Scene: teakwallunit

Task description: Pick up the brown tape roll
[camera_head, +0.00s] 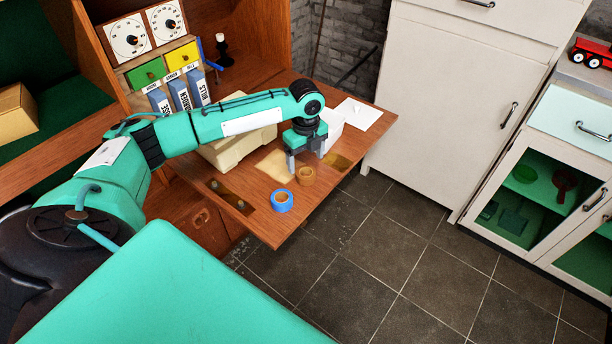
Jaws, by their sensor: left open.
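The brown tape roll (306,176) lies on the wooden fold-down desk surface, near its right front edge. My left gripper (305,164) is open above and just behind the roll in the head view, its two fingers pointing down. Nothing shows between the fingers, and I cannot tell whether a finger touches the roll. My right gripper is not in view.
A blue tape roll (282,201) lies close by, nearer the desk's front edge. Behind my left arm are a cream box (228,153) and a white container (332,124). A white card (358,113) lies at the back right. The tiled floor (390,250) is clear.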

